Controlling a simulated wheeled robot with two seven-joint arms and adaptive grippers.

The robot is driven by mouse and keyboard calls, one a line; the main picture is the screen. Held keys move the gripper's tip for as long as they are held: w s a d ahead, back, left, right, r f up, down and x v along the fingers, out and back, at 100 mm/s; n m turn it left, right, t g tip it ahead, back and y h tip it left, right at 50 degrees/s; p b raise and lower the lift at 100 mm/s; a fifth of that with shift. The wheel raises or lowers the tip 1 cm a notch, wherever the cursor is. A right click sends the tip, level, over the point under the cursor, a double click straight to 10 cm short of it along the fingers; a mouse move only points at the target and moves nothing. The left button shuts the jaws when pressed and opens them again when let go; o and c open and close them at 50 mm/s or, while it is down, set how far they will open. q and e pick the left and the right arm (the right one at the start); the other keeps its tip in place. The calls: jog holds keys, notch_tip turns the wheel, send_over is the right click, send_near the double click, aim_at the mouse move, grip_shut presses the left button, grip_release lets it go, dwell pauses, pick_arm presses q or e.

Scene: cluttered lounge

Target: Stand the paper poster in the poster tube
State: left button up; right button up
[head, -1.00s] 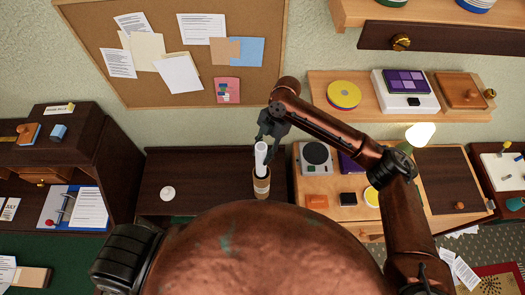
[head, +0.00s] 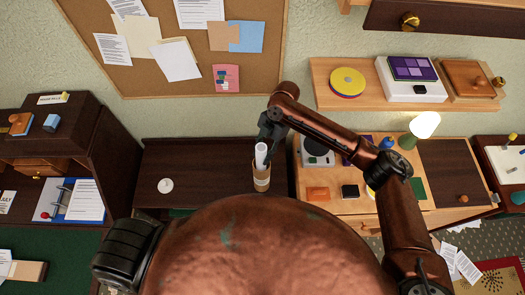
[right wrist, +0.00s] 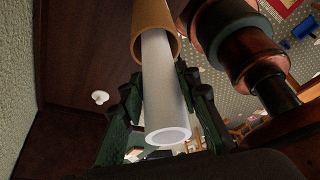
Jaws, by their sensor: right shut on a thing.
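The paper poster (head: 260,152) is a white roll. In the right wrist view the poster (right wrist: 159,85) has its far end inside the mouth of the brown cardboard poster tube (right wrist: 155,20), and its near end sticks out. The poster tube (head: 261,184) stands upright on the dark cabinet top in the head view. My right gripper (head: 268,138) is just above the tube's mouth, shut on the poster, with a finger on each side of it (right wrist: 160,92). How deep the poster reaches is hidden. My left gripper is out of view.
A small white disc (head: 165,185) lies on the dark cabinet top (head: 205,165), which is otherwise clear left of the tube. A wooden desk to the right holds a scale (head: 317,150), an orange block (head: 318,193) and a lit lamp (head: 424,126).

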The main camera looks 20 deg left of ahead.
jog(key=shift+f+b, duration=1.05)
jog(key=shift+f, duration=1.3)
jog(key=shift+s+d+f+b, duration=0.15)
jog(key=shift+f+b, duration=0.05)
jog(key=shift+f, duration=0.3)
jog(key=shift+s+d+f+b, duration=0.1)
jog(key=shift+d+f+b, duration=0.1)
jog(key=shift+f, duration=0.25)
jog(key=o, duration=1.2)
jog(key=shift+w+a+f, duration=0.15)
jog(key=shift+w, duration=0.05)
jog(key=shift+a+r, duration=0.1)
jog(key=shift+r, duration=0.1)
